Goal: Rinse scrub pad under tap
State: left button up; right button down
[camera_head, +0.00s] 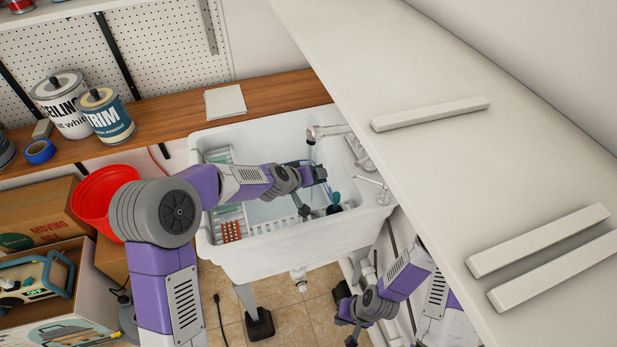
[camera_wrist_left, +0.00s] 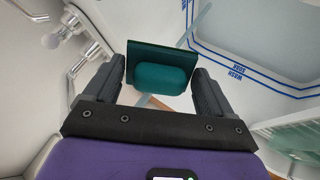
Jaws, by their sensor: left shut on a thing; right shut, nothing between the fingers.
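The scrub pad is a teal block with a darker green face (camera_wrist_left: 162,70), held between the two dark fingers of my left gripper (camera_wrist_left: 157,82) in the left wrist view. In the head view my left gripper (camera_head: 312,180) is over the white sink basin (camera_head: 285,245), just below the tap (camera_head: 326,131); the pad is hard to make out there. A pale, translucent strip shows beside the pad in the wrist view and may be running water. My right gripper (camera_head: 346,322) is shut and empty, low in front of the sink at its right.
A rack with a red item (camera_head: 231,231) sits in the sink's left side. A dark item with a teal top (camera_head: 334,206) is at its right. Paint cans (camera_head: 106,116) stand on the wooden counter (camera_head: 175,113). A red bucket (camera_head: 95,203) is left of the sink.

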pick_arm(q)
jog(key=s+b, duration=0.2)
jog(key=s, duration=0.6)
jog(key=shift+d+b, duration=0.2)
jog(key=shift+b, duration=0.2)
dwell(1.2)
jog(key=shift+s+d+r+p, duration=0.1)
jog(key=shift+s+r+p, duration=0.65)
jog(key=shift+s+r, duration=0.35)
jog(key=shift+s+r+p, duration=0.7)
jog(key=shift+s+r, duration=0.15)
jog(key=shift+s, duration=0.3)
jog(key=shift+s+r, duration=0.1)
jog(key=shift+s, duration=0.2)
